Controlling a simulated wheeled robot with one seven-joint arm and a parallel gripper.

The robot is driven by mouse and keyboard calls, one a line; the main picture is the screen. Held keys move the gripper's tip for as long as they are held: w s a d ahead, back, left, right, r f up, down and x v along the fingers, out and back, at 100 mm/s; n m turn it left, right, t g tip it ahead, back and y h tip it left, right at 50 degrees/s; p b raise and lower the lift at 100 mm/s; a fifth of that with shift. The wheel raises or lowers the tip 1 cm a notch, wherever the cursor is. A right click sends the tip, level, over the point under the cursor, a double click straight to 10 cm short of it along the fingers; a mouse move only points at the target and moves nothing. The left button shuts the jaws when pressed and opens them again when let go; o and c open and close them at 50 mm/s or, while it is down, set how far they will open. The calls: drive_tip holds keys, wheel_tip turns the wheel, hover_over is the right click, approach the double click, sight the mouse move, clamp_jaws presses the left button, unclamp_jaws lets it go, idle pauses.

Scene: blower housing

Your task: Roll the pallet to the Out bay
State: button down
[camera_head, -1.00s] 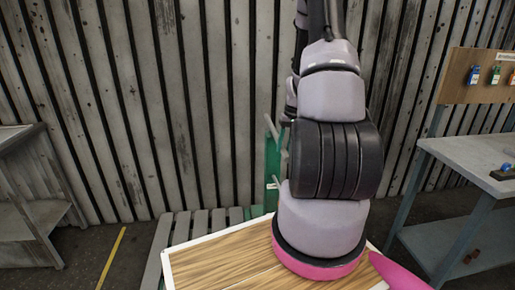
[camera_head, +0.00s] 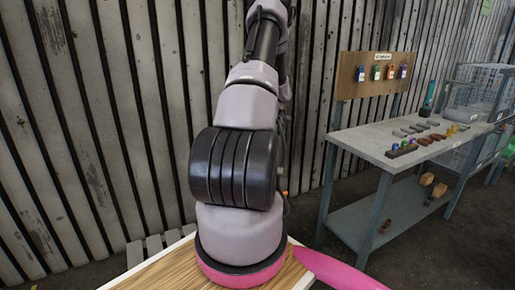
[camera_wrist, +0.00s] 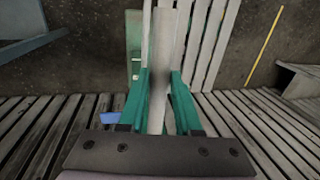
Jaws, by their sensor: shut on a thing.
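My gripper (camera_wrist: 164,100) shows in the wrist view with its two teal fingers shut on a pale grey bar (camera_wrist: 160,60), which looks like a handle. The slatted grey pallet (camera_wrist: 213,45) lies beyond it at the top of the wrist view. In the head view only a small edge of the pallet slats (camera_head: 154,245) shows at the lower left, behind my arm. A green part (camera_wrist: 134,45) stands left of the bar in the wrist view. My gripper is hidden in the head view. No Out bay marking can be made out.
A grey workbench (camera_head: 400,150) with a pegboard (camera_head: 372,76) and small parts stands at the right. A wire cage (camera_head: 475,90) is beyond it. A slatted wall (camera_head: 120,110) runs behind. A yellow floor line (camera_wrist: 264,45) shows right of the pallet; floor beside it is bare.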

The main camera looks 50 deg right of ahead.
drive_tip(key=shift+s+d, duration=0.15)
drive_tip(key=shift+d, duration=0.35)
drive_tip(key=c, duration=0.6)
unclamp_jaws()
drive_tip(key=r, duration=0.3)
drive_tip(key=d+r, duration=0.1)
drive_tip(key=r, duration=0.3)
drive_tip(key=d+r, duration=0.1)
drive_tip(key=r, duration=0.2)
drive_tip(key=shift+s+r, duration=0.3)
